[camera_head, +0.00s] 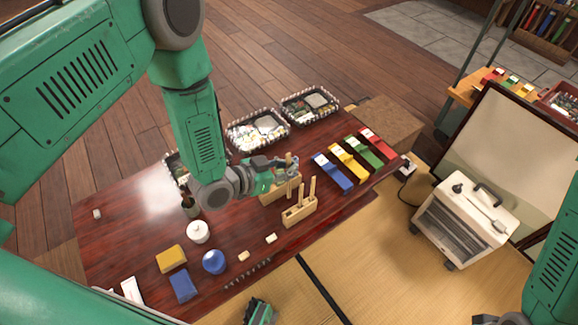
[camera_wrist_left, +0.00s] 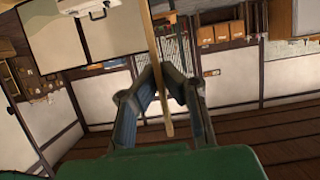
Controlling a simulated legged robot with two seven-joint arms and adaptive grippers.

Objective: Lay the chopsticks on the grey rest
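My left gripper (camera_head: 290,163) is above the dark red table, just behind a wooden block with upright pegs. The left wrist view shows its two fingers (camera_wrist_left: 160,72) closed in on a long pale wooden stick, the chopsticks (camera_wrist_left: 156,45), which run lengthwise between them. I cannot tell whether it is one stick or a pair. I cannot pick out the grey rest for certain; small pale blocks (camera_head: 271,238) lie near the table's front edge.
The pegged wooden block (camera_head: 299,213) stands close in front of the left gripper. Blue, yellow, green and red strips (camera_head: 348,163) lie to the right. Lunch trays (camera_head: 258,131) are behind. A white lidded pot (camera_head: 198,232) and blue bowl (camera_head: 214,262) stand at the left.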

